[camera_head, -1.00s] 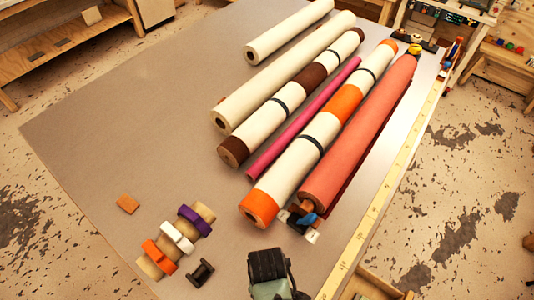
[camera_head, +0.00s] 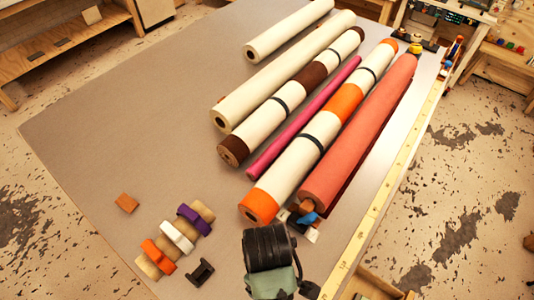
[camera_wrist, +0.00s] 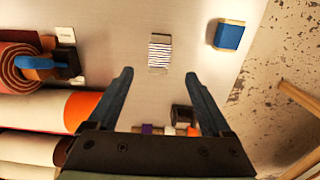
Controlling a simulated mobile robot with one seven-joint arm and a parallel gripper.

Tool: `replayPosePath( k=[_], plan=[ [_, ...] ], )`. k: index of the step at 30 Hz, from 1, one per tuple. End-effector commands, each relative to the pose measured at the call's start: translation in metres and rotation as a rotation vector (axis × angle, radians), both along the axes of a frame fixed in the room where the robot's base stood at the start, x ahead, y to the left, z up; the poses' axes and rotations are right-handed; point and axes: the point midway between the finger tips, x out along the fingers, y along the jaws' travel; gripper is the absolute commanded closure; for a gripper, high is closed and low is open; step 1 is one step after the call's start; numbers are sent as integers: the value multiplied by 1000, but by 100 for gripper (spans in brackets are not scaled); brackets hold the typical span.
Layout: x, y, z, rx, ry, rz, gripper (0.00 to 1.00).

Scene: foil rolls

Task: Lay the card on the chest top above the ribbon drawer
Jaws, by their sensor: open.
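A small card (camera_wrist: 159,52) wound with white and dark purple-blue stripes lies flat on the grey table top in the wrist view. My gripper (camera_wrist: 157,73) is open and empty, its two dark fingers spread to either side below the card, apart from it. In the head view my arm's end is at the bottom middle, and I cannot make out the striped card there. No ribbon drawer or chest top can be clearly told; a wooden box edge (camera_head: 372,284) shows at the bottom right of the head view.
A blue block with a wooden edge (camera_wrist: 230,36) lies near the table's edge. Several long rolls, including a red one (camera_head: 360,130), fill the right of the table. Ribbon spools (camera_head: 175,240) and a black holder (camera_head: 200,273) sit front left. The table's left (camera_head: 110,130) is clear.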

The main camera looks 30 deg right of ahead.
Motion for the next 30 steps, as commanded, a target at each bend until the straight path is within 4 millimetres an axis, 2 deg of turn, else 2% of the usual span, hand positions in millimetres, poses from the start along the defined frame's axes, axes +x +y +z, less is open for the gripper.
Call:
replayPosePath(
  k=[4, 14, 17, 18, 20, 21, 23, 24, 26, 27, 29, 30],
  plan=[
    [0, 0, 14, -1, -1, 0, 16],
    [3, -1, 19, -5, -10, -2, 16],
    [27, -7, 34, -40, -100, -12, 16],
    [46, -10, 46, -65, -169, -22, 16],
    [81, -16, 73, -107, -311, -40, 16],
    [108, -18, 98, -133, -427, -55, 16],
    [148, -18, 145, -161, -618, -79, 16],
    [171, -15, 179, -171, -750, -95, 16],
    [198, -9, 234, -169, -942, -118, 16],
    [212, -2, 272, -159, -1072, -131, 16],
    [226, 10, 331, -129, -1263, -147, 16],
    [230, 19, 371, -101, -1388, -157, 16]
  ],
)
